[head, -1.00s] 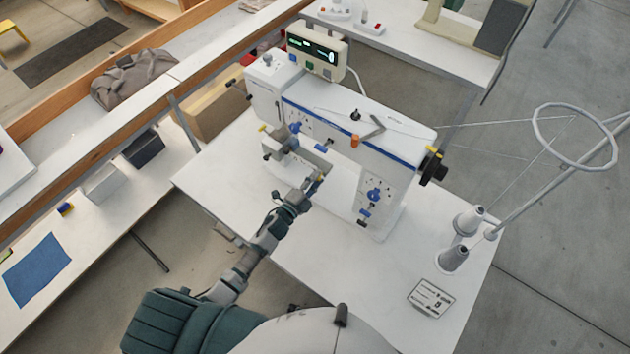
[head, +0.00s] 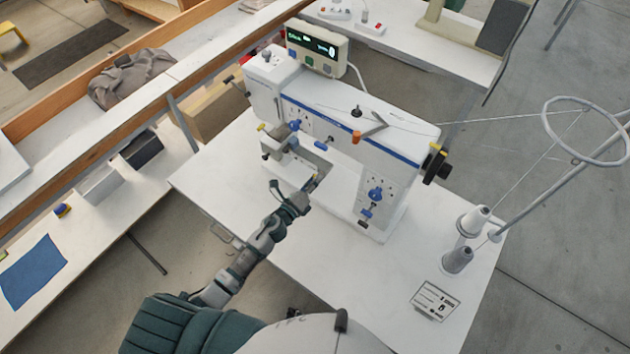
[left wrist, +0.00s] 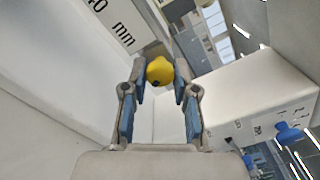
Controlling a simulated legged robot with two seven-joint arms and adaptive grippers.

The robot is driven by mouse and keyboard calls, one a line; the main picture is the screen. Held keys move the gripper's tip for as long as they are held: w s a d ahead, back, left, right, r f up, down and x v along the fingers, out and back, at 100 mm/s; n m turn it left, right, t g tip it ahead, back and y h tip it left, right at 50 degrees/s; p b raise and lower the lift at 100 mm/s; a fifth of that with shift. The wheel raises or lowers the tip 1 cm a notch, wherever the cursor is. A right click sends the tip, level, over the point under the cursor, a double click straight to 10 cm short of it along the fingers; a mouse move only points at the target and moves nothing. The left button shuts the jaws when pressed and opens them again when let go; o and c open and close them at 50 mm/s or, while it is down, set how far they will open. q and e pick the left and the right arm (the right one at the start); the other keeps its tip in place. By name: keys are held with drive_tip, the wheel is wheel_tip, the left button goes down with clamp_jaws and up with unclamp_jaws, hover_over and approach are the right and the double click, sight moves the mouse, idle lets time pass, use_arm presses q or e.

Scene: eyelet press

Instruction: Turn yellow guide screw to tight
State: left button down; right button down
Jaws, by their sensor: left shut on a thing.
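The yellow guide screw (left wrist: 160,71) shows in the left wrist view as a rounded yellow knob with a small dark spot on its near face. It sits between the tips of the two blue-padded fingers of my left gripper (left wrist: 160,82), which is shut on it. In the head view my left gripper (head: 314,186) is at the front of the white machine (head: 335,122), by the end of its lower arm. The screw is mostly hidden there by the gripper. Its tightness cannot be told. My right gripper is out of view.
The machine stands on a white table (head: 225,180). A display box (head: 317,50) tops it. The table's front left is clear.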

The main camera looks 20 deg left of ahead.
use_arm(q)
drive_tip(key=shift+s+d+f+m, duration=0.1)
drive_tip(key=shift+s+f+m, duration=0.1)
drive_tip(key=shift+f+m, duration=0.5)
drive_tip(key=shift+r+m, duration=0.2)
drive_tip(key=shift+m, duration=0.1)
drive_tip(key=c, duration=0.9)
unclamp_jaws()
drive_tip(key=shift+c, duration=0.2)
drive_tip(key=shift+w+r, duration=0.15)
drive_tip(key=shift+r, duration=0.1)
drive_tip(key=v, duration=1.2)
drive_tip(key=shift+o, duration=0.2)
